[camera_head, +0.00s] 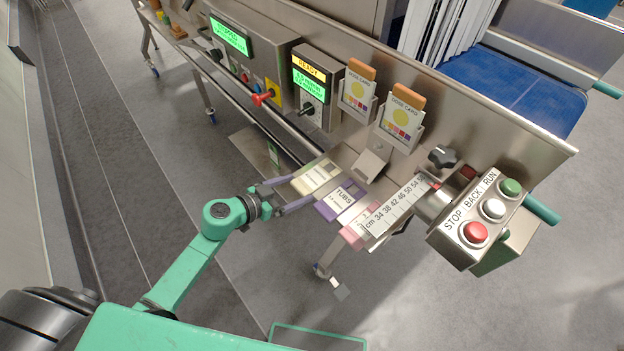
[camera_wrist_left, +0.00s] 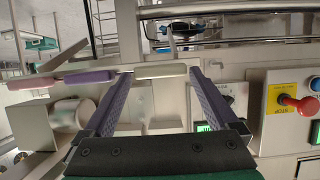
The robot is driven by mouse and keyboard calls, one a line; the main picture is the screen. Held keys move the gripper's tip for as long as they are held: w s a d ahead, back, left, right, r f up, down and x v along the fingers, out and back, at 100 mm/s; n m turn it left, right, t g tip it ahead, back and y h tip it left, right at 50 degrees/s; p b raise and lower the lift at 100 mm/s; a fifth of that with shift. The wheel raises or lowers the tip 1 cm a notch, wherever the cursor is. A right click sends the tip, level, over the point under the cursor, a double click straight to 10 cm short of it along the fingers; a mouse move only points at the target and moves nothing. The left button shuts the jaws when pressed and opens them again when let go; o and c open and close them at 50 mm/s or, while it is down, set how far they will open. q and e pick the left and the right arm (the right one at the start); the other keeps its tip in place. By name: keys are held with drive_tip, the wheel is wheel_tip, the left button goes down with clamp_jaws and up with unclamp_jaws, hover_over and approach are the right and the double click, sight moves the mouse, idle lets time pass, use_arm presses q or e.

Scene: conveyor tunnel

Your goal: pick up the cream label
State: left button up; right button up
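The cream label (camera_head: 316,178) lies flat at the front of the steel shelf, the leftmost of a row of labels. In the left wrist view the cream label (camera_wrist_left: 160,72) shows edge-on between the fingertips. My left gripper (camera_head: 297,190) is open, its two purple fingers on either side of the label's near end. In the left wrist view my left gripper (camera_wrist_left: 159,76) shows a small gap at each side of the label, so it does not look gripped. My right gripper is not in view.
A purple "TUBS" label (camera_head: 342,199) lies close beside the cream one, then a pink label (camera_head: 357,235) and a cm ruler (camera_head: 397,207). Two dose cards (camera_head: 357,91) stand behind. A red knob (camera_head: 262,97) sticks out at left. The floor in front is clear.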

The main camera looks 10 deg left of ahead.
use_arm(q)
drive_tip(key=shift+a, duration=0.1)
drive_tip(key=c, duration=0.8)
drive_tip(key=shift+r, duration=0.1)
drive_tip(key=shift+c, duration=0.2)
wheel_tip(320, 180, up, 19)
drive_tip(key=p, duration=0.8)
drive_tip(key=shift+r, duration=0.4)
drive_tip(key=o, duration=0.4)
clamp_jaws()
